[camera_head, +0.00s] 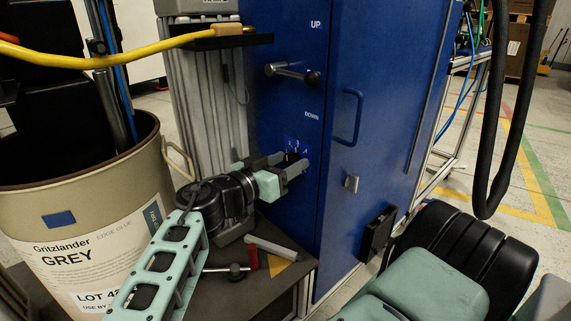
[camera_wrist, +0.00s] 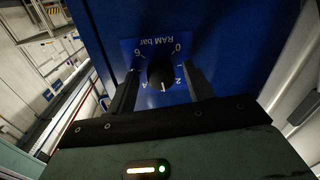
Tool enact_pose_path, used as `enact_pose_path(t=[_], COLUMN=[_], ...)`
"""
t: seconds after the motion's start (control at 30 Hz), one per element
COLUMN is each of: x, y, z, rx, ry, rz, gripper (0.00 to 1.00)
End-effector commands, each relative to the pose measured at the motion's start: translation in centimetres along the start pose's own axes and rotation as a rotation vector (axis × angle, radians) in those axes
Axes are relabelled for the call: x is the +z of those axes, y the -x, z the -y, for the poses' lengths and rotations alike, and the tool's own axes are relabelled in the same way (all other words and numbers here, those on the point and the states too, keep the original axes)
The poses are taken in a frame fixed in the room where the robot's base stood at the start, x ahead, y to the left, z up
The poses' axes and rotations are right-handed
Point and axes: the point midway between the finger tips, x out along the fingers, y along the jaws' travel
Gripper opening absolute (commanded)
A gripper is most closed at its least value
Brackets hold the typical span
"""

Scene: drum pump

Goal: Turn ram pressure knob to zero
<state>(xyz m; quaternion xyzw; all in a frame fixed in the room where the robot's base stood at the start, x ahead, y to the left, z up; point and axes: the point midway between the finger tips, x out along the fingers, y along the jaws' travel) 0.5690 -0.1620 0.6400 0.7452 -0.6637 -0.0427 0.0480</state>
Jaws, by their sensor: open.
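The ram pressure knob (camera_wrist: 160,74) is a round black knob on a blue plate (camera_wrist: 130,47) marked "RAM bar", which appears upside down in the wrist view. Numbers 0, 2, 4 and 6 show around it. A pale mark on the knob points down in that picture, between 2 and 4. My gripper (camera_wrist: 161,78) is open, with one finger on each side of the knob and a visible gap to it. In the head view my gripper (camera_head: 293,165) reaches the blue cabinet front at the plate, and its fingers hide most of the knob.
The blue cabinet (camera_head: 285,210) has a lever (camera_head: 292,73) between "UP" and "DOWN" above my gripper and a door handle (camera_head: 348,117) to the right. A drum (camera_head: 90,225) stands left. A dark table (camera_head: 270,290) with tools lies below my arm.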

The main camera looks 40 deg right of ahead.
Motion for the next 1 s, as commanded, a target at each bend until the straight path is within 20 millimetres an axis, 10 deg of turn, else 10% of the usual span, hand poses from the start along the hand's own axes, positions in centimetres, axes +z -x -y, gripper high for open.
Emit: enact_pose_path(t=[0.2, 1.0], x=[0.01, -0.91], y=[0.03, 0.05], z=[0.0, -0.13], rx=[0.0, -0.003], ry=[0.0, 0.368], rz=[0.0, 0.032], gripper=[0.07, 0.07])
